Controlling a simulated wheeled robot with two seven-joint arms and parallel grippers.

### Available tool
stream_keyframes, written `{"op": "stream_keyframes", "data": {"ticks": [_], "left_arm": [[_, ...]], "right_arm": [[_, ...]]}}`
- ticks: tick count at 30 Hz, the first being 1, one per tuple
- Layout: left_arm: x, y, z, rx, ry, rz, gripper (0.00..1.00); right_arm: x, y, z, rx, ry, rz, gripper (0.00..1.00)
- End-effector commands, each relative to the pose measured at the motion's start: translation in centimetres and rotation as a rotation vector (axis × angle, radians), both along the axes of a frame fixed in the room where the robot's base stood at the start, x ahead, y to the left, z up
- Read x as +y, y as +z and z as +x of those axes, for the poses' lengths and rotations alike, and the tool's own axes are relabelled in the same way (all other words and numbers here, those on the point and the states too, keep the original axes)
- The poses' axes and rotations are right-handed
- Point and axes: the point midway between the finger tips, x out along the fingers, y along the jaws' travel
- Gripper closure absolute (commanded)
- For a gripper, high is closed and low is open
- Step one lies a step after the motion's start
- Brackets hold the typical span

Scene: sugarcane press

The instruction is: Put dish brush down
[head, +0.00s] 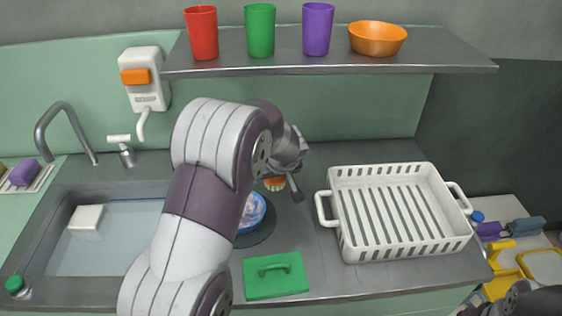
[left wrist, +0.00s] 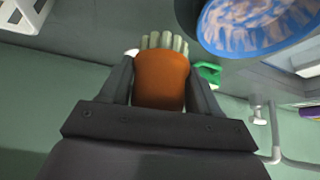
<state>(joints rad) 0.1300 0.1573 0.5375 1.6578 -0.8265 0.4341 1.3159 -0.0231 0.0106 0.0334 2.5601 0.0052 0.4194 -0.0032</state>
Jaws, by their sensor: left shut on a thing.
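The dish brush (head: 274,184) has an orange body and pale bristles. In the left wrist view the brush (left wrist: 160,82) sits between the two dark fingers, bristles pointing away from the palm. My left gripper (left wrist: 160,90) is shut on it. In the head view my left gripper (head: 287,181) is above the counter behind the blue dish; my arm hides part of the scene. The gap between brush and counter cannot be told. My right gripper is not in view; only part of my right arm shows at the bottom right.
A blue dish (head: 253,211) with a smeared inside sits on a dark round mat, partly hidden. A white rack (head: 346,246) stands right, the sink (head: 60,266) left. A shelf (head: 440,65) with cups and a bowl is above.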

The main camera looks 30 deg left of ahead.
Motion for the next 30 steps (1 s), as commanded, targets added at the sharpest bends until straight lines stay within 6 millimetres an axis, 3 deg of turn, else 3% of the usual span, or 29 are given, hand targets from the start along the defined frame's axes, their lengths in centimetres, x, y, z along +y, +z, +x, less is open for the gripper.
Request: {"op": "stream_keyframes", "data": {"ticks": [1, 6, 15, 17, 18, 30], "left_arm": [[1.0, 1.0, 1.4, 0.004, 0.004, 0.000, 0.62], [4.2, 1.0, 6.7, 0.003, 0.000, 0.000, 0.62], [8.2, 0.6, 13.4, -0.001, -0.004, 0.002, 0.62], [8.7, 0.5, 14.2, -0.002, -0.004, 0.001, 0.62], [8.6, -0.7, 14.0, 0.004, -0.006, 0.001, 0.62], [8.7, -6.1, 14.2, 0.001, -0.007, 0.002, 0.62]], "right_arm": [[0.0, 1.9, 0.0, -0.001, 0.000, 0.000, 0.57], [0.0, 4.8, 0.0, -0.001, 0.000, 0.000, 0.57], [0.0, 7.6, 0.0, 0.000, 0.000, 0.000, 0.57], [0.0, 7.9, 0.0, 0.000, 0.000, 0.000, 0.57], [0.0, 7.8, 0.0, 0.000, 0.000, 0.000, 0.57], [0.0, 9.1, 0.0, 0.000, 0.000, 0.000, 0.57]]}}
